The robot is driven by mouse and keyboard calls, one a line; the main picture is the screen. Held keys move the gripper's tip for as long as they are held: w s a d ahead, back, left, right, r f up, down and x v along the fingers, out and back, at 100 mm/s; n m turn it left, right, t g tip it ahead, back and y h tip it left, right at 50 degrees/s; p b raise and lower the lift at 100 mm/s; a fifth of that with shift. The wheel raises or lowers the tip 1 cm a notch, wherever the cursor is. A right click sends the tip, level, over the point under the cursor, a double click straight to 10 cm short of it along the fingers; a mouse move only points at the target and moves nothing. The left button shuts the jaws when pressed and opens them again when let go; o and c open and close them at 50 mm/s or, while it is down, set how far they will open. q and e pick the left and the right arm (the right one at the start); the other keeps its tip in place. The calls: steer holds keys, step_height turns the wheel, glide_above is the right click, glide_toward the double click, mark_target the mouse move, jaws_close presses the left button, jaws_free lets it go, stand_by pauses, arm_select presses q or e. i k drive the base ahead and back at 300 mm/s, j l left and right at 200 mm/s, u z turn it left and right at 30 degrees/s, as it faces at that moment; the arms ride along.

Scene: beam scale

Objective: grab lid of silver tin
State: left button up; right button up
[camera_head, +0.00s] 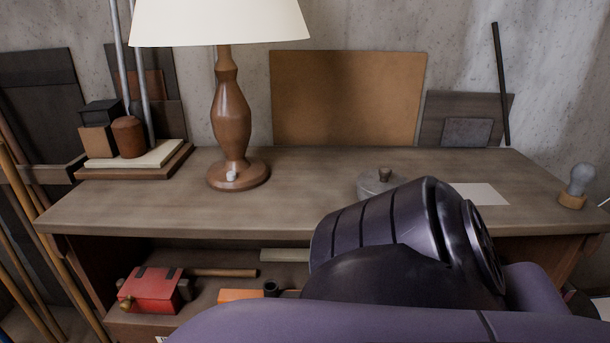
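The silver tin (369,186) stands on the worktop right of centre, near the front edge. It is low and round, with a grey lid on top. A small brown knob (385,174) rises from the lid. My purple and black arm links fill the lower right and hide the tin's lower right part. I cannot tell whether the arm touches the tin or only passes in front of it. Neither of my grippers shows in this view.
A brown lamp (232,115) stands on the wooden table (300,187) left of centre. A white paper (481,194) lies right of the tin, and a bulb-topped object (578,183) sits at the right edge. A red box (150,289) is on the shelf below.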

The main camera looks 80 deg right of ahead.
mark_target(372, 182)
steer(key=z, duration=2.85)
steer(key=j, duration=0.15)
